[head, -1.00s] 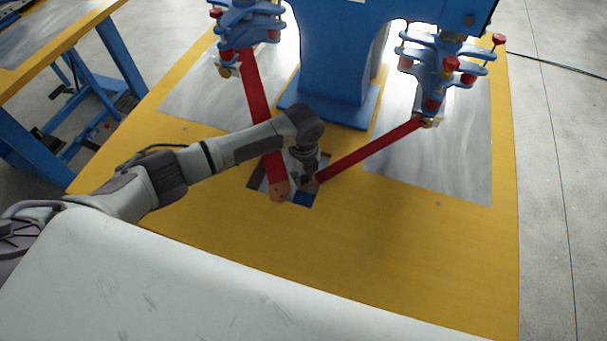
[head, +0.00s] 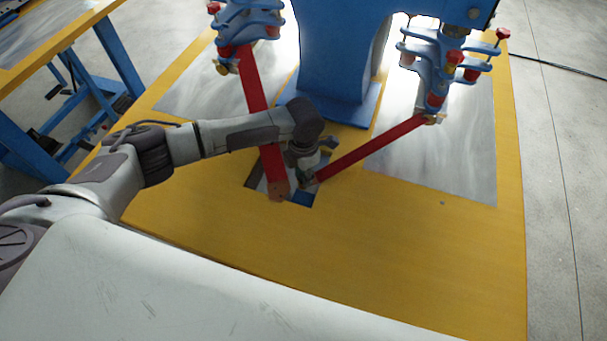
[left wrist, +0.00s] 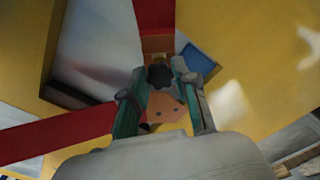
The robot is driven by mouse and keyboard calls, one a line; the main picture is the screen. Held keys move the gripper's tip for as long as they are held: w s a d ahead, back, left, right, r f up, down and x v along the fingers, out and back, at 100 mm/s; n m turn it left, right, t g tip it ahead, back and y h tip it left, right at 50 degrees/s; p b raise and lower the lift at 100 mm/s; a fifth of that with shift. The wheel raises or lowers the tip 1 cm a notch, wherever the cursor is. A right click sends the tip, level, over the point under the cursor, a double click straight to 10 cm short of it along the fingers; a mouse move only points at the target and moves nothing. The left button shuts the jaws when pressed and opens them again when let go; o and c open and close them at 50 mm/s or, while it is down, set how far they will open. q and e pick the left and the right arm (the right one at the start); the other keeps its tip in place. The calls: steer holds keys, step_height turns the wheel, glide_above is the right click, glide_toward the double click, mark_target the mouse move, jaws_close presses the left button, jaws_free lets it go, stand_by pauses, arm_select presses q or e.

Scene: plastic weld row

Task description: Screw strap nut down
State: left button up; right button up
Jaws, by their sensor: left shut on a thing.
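The strap nut (left wrist: 158,77) is a dark, lobed knob in the left wrist view. My left gripper (left wrist: 161,70) has its two teal fingers on either side of it and is shut on it. A copper-coloured plate (left wrist: 165,108) shows between the fingers. In the head view my left gripper (head: 306,178) points down where two red straps meet, and its wrist hides the nut. The left red strap (head: 255,90) ends in a brown tip (head: 278,191). The right red strap (head: 372,150) ends beside the fingers. My right gripper is not in view.
Blue clamp fixtures with red knobs stand at the back left (head: 250,18) and back right (head: 440,60), beside a blue column (head: 335,60). A blue patch (head: 301,198) lies by the strap ends. The front of the yellow table (head: 400,250) is clear.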

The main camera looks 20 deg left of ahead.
arm_select(q)
steer(key=o, duration=0.8)
steer(key=n+p, duration=0.1)
steer(key=n, duration=0.1)
steer(key=n+p, duration=0.3)
steer(key=n, duration=0.2)
steer(key=shift+s+r+p, duration=0.1)
steer(key=shift+r+p, duration=0.2)
steer(key=shift+p, duration=0.05)
steer(key=n+p, duration=0.4)
steer(key=n, duration=0.5)
steer(key=shift+f+n, duration=0.1)
steer(key=shift+n, duration=0.2)
steer(key=n+p, duration=0.2)
steer(key=n, duration=0.1)
steer(key=shift+n, duration=0.4)
steer(key=shift+f+n+p, duration=0.15)
steer(key=shift+n+p, duration=0.15)
steer(key=shift+n, duration=0.9)
steer(key=shift+f, duration=0.1)
